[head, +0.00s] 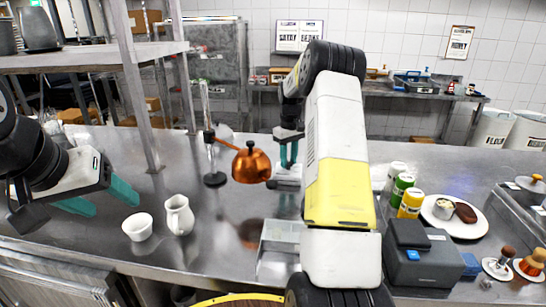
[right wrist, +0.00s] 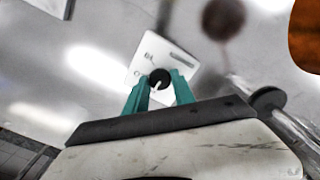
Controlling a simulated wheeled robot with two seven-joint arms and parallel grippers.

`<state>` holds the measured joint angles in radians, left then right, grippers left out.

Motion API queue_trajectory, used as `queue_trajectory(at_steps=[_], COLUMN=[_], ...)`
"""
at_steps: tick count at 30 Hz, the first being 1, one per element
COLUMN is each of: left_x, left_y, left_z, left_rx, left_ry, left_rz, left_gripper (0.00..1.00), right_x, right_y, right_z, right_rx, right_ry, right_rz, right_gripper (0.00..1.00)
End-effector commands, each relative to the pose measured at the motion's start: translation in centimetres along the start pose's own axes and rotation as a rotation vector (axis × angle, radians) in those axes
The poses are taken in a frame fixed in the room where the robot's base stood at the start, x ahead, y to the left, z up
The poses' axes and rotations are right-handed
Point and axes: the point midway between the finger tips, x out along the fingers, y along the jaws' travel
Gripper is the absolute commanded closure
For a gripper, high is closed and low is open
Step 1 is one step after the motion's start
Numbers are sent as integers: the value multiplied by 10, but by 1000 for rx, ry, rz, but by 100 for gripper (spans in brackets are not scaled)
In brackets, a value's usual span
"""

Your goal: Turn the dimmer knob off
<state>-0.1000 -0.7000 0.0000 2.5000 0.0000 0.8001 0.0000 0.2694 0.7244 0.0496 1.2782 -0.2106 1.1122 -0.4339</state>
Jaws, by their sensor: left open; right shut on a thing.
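The dimmer is a white plate (right wrist: 115,66) on the steel counter with a round black knob (right wrist: 159,79) and dark lettering, partly legible. A small light mark shows on the knob. In the head view the plate (head: 287,183) lies under my right gripper (head: 288,156), and the knob is hidden there. My right gripper's teal fingers (right wrist: 160,88) point down with one on each side of the knob, shut on it. My left gripper (head: 105,198) is open and empty, above the counter at the left.
A copper dome-shaped fixture (head: 251,164) on a stand is close left of my right gripper. A white jug (head: 179,215) and bowl (head: 138,227) stand near my left gripper. Bottles (head: 403,183), a plate of food (head: 434,215) and a dark grey device (head: 427,265) stand right of my arm.

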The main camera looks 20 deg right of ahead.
Motion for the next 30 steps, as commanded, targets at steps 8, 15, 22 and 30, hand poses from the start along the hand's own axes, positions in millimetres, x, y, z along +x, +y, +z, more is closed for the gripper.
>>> queue_trajectory(at_steps=[8,15,22,30], left_x=[0,0,0,0], left_y=[0,0,0,0], left_z=[0,0,0,0], left_rx=[0,0,0,0], left_ry=[0,0,0,0], left_rz=[0,0,0,0], left_gripper=[37,37,37,37], right_x=[-2,-2,-2,-1], right_y=[1,1,1,0], right_z=[-1,-1,-1,-1], right_rx=[-56,-60,-60,-59], right_ry=[5,6,5,2], right_rz=[3,3,3,1], right_gripper=[100,100,58,48])
